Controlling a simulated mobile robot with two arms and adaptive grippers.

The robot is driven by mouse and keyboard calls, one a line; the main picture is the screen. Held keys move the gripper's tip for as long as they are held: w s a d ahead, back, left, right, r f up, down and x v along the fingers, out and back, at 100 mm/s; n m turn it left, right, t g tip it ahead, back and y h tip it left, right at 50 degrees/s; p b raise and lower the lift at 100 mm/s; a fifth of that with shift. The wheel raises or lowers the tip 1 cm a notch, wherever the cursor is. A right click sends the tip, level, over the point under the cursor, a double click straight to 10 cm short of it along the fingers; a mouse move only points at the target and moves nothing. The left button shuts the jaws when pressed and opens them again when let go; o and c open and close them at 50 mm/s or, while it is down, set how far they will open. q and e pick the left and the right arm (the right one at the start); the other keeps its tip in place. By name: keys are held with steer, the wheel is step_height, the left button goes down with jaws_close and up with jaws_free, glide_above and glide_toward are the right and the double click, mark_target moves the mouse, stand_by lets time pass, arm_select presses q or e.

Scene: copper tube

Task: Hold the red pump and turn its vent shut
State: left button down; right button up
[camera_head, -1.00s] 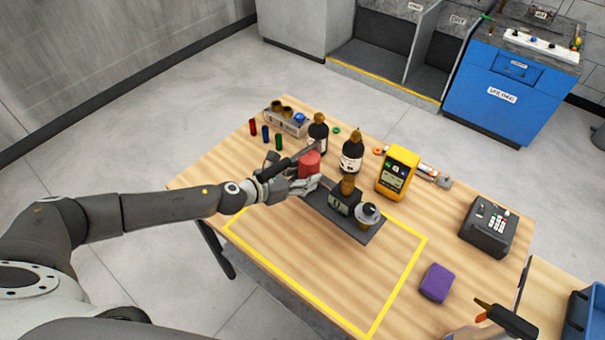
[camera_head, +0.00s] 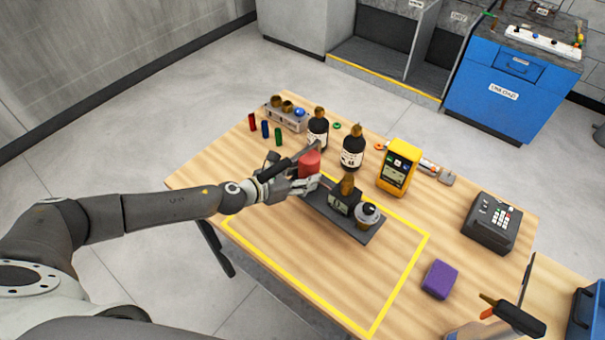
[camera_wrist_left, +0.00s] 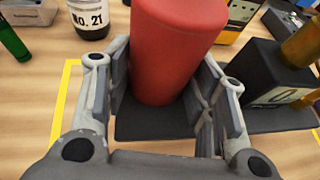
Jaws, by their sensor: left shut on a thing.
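The red pump (camera_head: 309,163) is an upright red cylinder at the left end of a dark base plate (camera_head: 361,234) on the table. My left gripper (camera_head: 306,183) is shut on it, with one finger on each side. In the left wrist view the red pump (camera_wrist_left: 174,50) fills the space between the pads of my left gripper (camera_wrist_left: 172,95). On the same plate stand a black block with a brass top (camera_head: 341,200) and a grey-and-black round part (camera_head: 368,212). I cannot make out which part is the vent. My right gripper does not show clearly.
Two dark bottles (camera_head: 352,152) and a yellow meter (camera_head: 397,168) stand behind the plate. A keypad box (camera_head: 490,222) and a purple block (camera_head: 440,279) are on the right. A tool with a black and orange end (camera_head: 512,315) shows at lower right. The yellow-outlined area in front is mostly clear.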

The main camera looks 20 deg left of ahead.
arm_select(q)
steer(key=shift+w+d+f+b, duration=0.1)
steer(key=shift+f+b, duration=1.35)
steer(key=shift+f, duration=0.1)
steer(key=shift+w+f+b, duration=0.1)
steer(key=shift+f+b, duration=1.35)
steer(key=shift+f, duration=0.05)
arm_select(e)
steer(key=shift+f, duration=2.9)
arm_select(q)
steer(key=shift+f, duration=0.1)
steer(key=shift+s+f, duration=0.25)
steer(key=shift+f, duration=0.1)
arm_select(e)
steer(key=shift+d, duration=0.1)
